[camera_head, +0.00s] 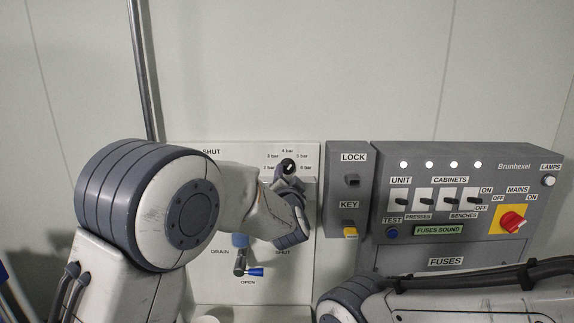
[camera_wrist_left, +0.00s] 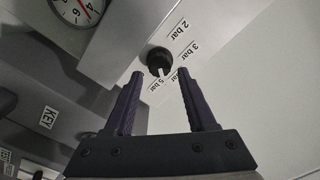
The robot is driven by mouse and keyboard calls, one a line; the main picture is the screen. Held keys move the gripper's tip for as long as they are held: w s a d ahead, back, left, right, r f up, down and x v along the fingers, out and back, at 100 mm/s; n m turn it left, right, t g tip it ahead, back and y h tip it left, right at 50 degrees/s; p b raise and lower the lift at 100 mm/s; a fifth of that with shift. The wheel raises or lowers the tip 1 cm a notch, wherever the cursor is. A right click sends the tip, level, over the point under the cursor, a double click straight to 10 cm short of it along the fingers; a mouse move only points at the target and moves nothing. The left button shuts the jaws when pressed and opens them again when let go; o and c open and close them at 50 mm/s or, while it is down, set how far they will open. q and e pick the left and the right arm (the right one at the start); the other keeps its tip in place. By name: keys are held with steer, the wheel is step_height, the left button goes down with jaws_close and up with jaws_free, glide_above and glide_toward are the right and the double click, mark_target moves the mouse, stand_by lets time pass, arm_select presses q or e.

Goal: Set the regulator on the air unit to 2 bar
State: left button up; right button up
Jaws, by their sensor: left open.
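The regulator knob (camera_head: 288,165) is small, round and black, on the white panel of the air unit (camera_head: 308,270), with bar labels around it. In the left wrist view the knob (camera_wrist_left: 158,58) has a white pointer mark on the side toward the 4 and 5 bar labels; the exact setting is hard to tell. The 2 bar label (camera_wrist_left: 180,27) lies farther round. My left gripper (camera_wrist_left: 161,74) is open and empty. Its fingertips are just short of the knob, which shows between them. A finger partly covers a label. My right gripper is out of view.
A gauge (camera_wrist_left: 80,8) is cut off in the left wrist view. Below the knob is a blue drain handle (camera_head: 254,272). To the right are a lock and key box (camera_head: 347,180) and a grey fuse panel (camera_head: 520,175) with switches and a red mains knob (camera_head: 512,222).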

mark_target(288, 170)
arm_select(q)
steer(key=shift+w+p, duration=0.55)
steer(key=shift+w, duration=1.1)
steer(key=shift+c, duration=0.3)
